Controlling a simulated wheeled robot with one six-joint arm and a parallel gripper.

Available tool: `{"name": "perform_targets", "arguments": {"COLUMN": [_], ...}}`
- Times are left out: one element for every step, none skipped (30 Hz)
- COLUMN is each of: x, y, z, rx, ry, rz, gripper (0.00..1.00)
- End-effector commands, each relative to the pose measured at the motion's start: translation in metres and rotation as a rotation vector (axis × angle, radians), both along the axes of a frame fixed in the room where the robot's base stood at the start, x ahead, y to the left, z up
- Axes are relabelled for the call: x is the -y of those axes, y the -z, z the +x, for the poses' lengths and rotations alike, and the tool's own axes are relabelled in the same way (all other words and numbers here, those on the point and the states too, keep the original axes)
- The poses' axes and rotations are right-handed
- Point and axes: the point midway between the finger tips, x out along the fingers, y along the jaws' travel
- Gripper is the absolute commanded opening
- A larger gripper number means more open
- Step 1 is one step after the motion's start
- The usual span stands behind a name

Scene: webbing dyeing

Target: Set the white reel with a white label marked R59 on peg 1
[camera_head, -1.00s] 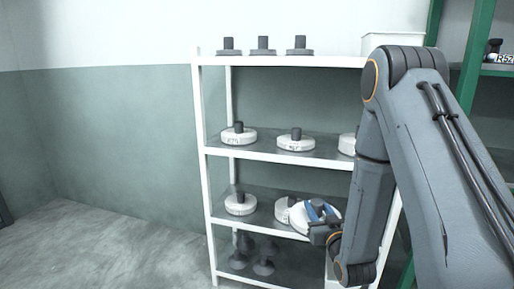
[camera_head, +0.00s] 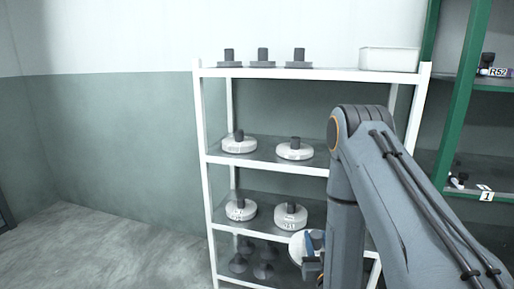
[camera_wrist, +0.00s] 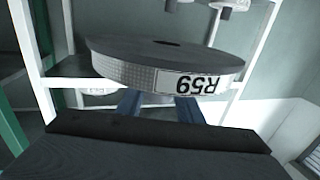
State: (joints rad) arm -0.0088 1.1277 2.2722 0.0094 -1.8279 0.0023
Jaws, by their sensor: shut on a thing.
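The white reel with the white label marked R59 (camera_wrist: 187,84) is held in my gripper (camera_wrist: 158,106). In the wrist view its label reads upside down, and the blue fingers are closed at its near side. In the head view the held reel (camera_head: 299,249) is low in front of the white shelf, partly hidden by my gripper (camera_head: 314,244). A small plate marked 1 (camera_head: 486,196) is on the green rack at the right. A small dark and white part (camera_head: 458,181) shows beside it; whether it is peg 1 I cannot tell.
The white shelf (camera_head: 264,163) bears several other white reels on pegs, with empty dark pegs on top and a white bin (camera_head: 389,59) at top right. A plate marked R52 (camera_head: 497,72) is higher on the green rack (camera_head: 450,110). Open floor (camera_head: 90,245) lies left.

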Motion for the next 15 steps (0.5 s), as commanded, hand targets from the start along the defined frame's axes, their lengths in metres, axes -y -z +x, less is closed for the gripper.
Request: {"name": "perform_targets", "arguments": {"x": [0.000,0.000,0.000,0.000,0.000,0.000,0.000,0.000,0.000,0.000,0.000,0.000,0.000,0.000,0.000], "y": [0.012,0.017,0.023,0.027,0.030,0.034,0.036,0.037,0.039,0.040,0.041,0.041,0.041,0.041,0.041], "z": [-0.007,-0.011,-0.015,-0.018,-0.020,-0.023,-0.025,-0.026,-0.028,-0.028,-0.029,-0.029,-0.030,-0.030,-0.029], "rx": [-0.003,-0.002,-0.002,-0.001,-0.001,-0.001,0.000,0.001,0.002,0.002,0.001,0.002,0.002,0.002,0.002], "ry": [0.000,0.000,0.000,0.000,0.000,0.000,0.000,0.000,0.000,0.000,0.000,0.000,0.000,0.000,0.000], "rz": [0.000,0.000,0.000,0.000,0.000,0.000,0.000,0.000,0.000,0.000,0.000,0.000,0.000,0.000,0.000], "gripper": [0.00,0.00,0.00,0.00,0.00,0.00,0.00,0.00,0.00,0.00,0.00,0.00,0.00,0.00,0.00]}}
